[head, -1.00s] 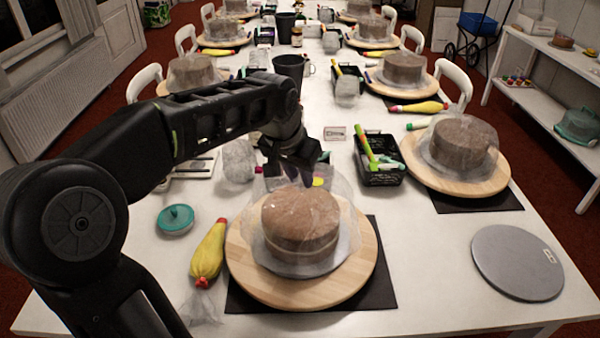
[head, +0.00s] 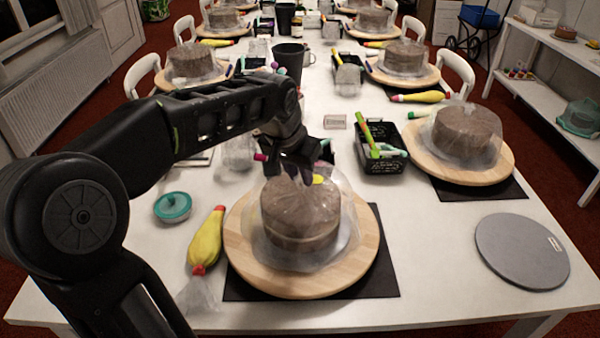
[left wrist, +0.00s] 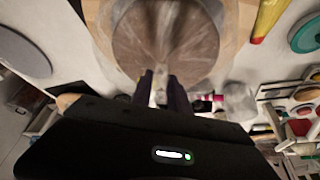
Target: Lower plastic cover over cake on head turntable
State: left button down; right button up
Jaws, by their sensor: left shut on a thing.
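A brown round cake (head: 300,212) stands on the nearest wooden turntable (head: 245,255), which sits on a black mat. A clear plastic cover (head: 347,215) surrounds the cake, its lower edge spreading around the cake's foot. My left gripper (head: 292,172) is shut on the cover at its far upper side, just behind the cake's top. In the left wrist view the fingertips (left wrist: 162,85) are close together at the edge of the cake (left wrist: 165,40), with film folds running from them. Whether the hem touches the board all around is unclear. My right gripper is not in view.
A yellow piping bag (head: 207,240) and a teal lidded pot (head: 172,207) lie left of the turntable. A black basket (head: 380,160) with tools stands behind right. A grey disc (head: 521,251) lies at right. Another covered cake (head: 467,135) stands at back right.

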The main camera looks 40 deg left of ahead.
pick_arm(q)
jog(key=shift+f+b, duration=0.35)
jog(key=shift+f, duration=0.1)
dwell(0.3)
jog(key=c, duration=1.2)
grip_release()
jog(key=shift+o, duration=0.2)
jog(key=shift+r, duration=0.15)
jog(key=shift+r+p, duration=2.7)
jog(key=shift+r, duration=0.7)
